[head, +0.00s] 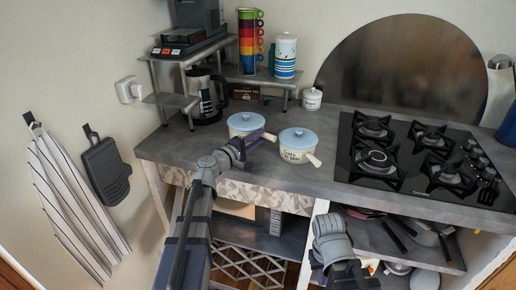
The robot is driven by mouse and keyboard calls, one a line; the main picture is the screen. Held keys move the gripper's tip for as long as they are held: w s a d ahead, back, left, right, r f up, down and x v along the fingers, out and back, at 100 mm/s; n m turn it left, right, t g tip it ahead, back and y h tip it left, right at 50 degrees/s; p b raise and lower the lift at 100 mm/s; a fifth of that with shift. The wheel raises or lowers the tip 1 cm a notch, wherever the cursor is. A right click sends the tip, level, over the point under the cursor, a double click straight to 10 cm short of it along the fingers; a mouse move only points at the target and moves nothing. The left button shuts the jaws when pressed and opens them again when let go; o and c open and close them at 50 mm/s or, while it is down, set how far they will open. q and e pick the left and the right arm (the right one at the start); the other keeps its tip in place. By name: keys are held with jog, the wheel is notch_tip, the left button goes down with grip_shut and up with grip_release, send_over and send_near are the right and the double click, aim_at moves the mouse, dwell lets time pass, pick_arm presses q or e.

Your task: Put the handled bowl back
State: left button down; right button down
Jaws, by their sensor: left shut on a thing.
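Two cream handled bowls with blue tops stand side by side on the grey counter. My left gripper (257,139) is at the front right of the left handled bowl (237,130), where its handle would be, and is shut on it. The fingers hide the handle, and I cannot tell whether this bowl touches the counter. The right handled bowl (297,152) has dark lettering and its handle points to the front right.
A black gas hob (400,188) fills the counter's right side. A metal shelf (262,77) with stacked mugs (248,35) and a blue-white canister (285,55) stands behind. A coffee maker (206,98) is at back left, a small white jar (312,98) behind the bowls. Pans (425,232) lie below.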

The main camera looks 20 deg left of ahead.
pick_arm(q)
jog(key=shift+f+b, duration=0.85)
jog(key=shift+f, duration=0.45)
jog(key=shift+f, duration=0.15)
jog(key=c, duration=0.7)
grip_release()
jog(key=shift+r, duration=0.25)
jog(key=v, duration=1.2)
